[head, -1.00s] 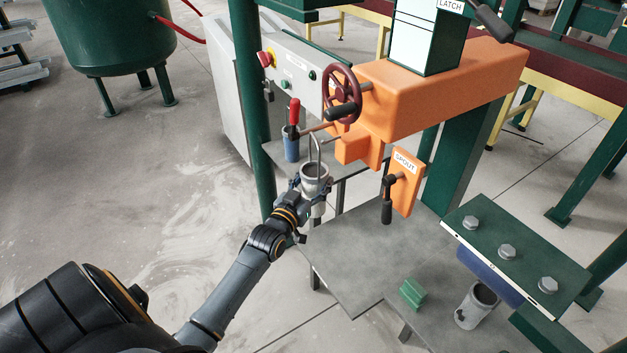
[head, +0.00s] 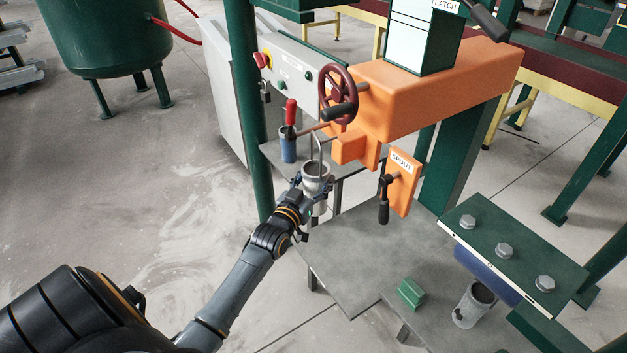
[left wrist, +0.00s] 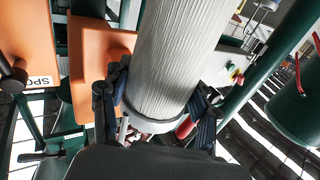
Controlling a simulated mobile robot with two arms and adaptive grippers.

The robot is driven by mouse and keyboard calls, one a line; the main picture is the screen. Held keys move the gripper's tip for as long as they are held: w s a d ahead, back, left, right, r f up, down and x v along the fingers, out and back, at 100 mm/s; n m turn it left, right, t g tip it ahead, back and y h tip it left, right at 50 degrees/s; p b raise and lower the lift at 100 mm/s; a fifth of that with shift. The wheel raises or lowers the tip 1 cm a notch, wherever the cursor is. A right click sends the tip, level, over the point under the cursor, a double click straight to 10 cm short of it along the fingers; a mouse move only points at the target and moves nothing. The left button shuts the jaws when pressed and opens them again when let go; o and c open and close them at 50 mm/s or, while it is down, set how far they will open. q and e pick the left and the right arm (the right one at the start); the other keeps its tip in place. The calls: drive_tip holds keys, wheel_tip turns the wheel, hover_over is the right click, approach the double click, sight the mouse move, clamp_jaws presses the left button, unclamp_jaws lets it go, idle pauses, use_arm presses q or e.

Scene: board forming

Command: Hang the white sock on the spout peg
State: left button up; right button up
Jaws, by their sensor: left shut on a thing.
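The white sock (head: 317,172) is an upright, ribbed, open-topped tube in the head view. It fills the middle of the left wrist view (left wrist: 175,55). My left gripper (head: 312,188) is shut around it, with one finger on each side in the left wrist view (left wrist: 160,106). A thin bent metal rod stands at the sock's mouth; I cannot tell whether they touch. The orange plate labelled SPOUT (head: 404,180) hangs to the right of the sock, with a black-handled lever (head: 384,205) on it. Thin pegs (head: 318,128) stick out left of the orange body. My right gripper is not in view.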

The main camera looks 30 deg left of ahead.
use_arm(q)
drive_tip(key=shift+w+d, duration=0.25)
drive_tip(key=shift+w, duration=0.25)
drive_tip(key=shift+w+d, duration=0.2)
drive_tip(key=shift+w, duration=0.3)
idle(0.4)
drive_tip(key=shift+w+d+f+b, duration=0.1)
drive_tip(key=shift+w+f+b, duration=0.3)
drive_tip(key=shift+b, duration=0.25)
drive_tip(key=shift+d+f, duration=0.15)
drive_tip(key=shift+f, duration=0.05)
idle(0.9)
drive_tip(key=shift+w+d+f+b, duration=0.1)
drive_tip(key=shift+f+b, duration=0.15)
drive_tip(key=shift+b, duration=0.05)
idle(0.4)
drive_tip(key=shift+w+d+f, duration=0.15)
drive_tip(key=shift+w+f, duration=0.05)
drive_tip(key=shift+w, duration=0.1)
drive_tip(key=o, duration=1.4)
drive_tip(key=shift+r, duration=0.15)
drive_tip(key=shift+s+a, duration=0.1)
drive_tip(key=shift+a, duration=0.1)
